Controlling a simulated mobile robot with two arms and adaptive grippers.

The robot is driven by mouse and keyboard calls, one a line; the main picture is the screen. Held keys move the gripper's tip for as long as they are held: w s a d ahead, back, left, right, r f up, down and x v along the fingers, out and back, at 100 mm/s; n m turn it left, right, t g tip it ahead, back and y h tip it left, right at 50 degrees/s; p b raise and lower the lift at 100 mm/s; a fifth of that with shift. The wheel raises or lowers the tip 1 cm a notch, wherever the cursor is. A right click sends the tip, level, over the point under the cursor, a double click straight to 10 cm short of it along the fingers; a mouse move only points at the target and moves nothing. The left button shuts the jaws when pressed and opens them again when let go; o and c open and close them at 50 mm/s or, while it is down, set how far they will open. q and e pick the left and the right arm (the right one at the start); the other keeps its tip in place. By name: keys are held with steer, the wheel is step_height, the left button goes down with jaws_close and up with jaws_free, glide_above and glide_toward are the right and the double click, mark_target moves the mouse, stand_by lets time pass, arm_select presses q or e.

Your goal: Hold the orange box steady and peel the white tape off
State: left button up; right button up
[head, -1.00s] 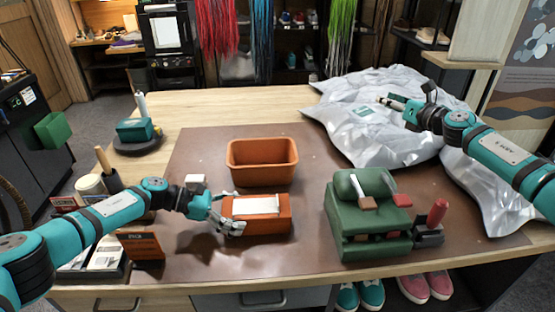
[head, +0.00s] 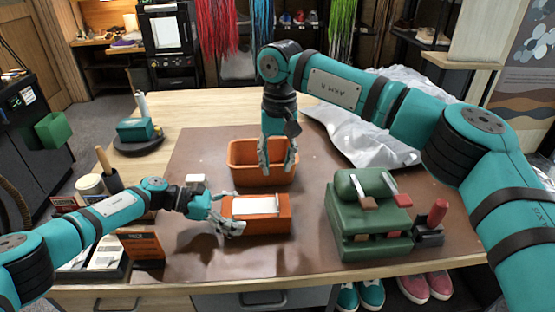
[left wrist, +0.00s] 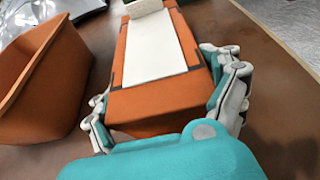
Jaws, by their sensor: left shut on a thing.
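The orange box (head: 272,224) lies on the brown mat, and the white tape (head: 255,206) runs along its top. In the left wrist view the box (left wrist: 150,103) fills the middle, with the flat white tape (left wrist: 158,48) and a raised white piece at its far end. My left gripper (head: 236,222) is shut on the box's left end, with fingers on both sides. My right gripper (head: 277,165) points down above the open orange bin, behind the box, with its fingers apart and nothing seen between them.
The empty orange bin (head: 245,176) stands just behind the box. A green tool holder (head: 350,222) stands to the right. A silver bag (head: 355,135) lies at the back right. The mat's front part (head: 230,262) is clear.

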mark_target(255, 203)
step_height(255, 203, down, 12)
steer(key=shift+s+d+r, duration=0.1)
stand_by(0.5)
jaws_close()
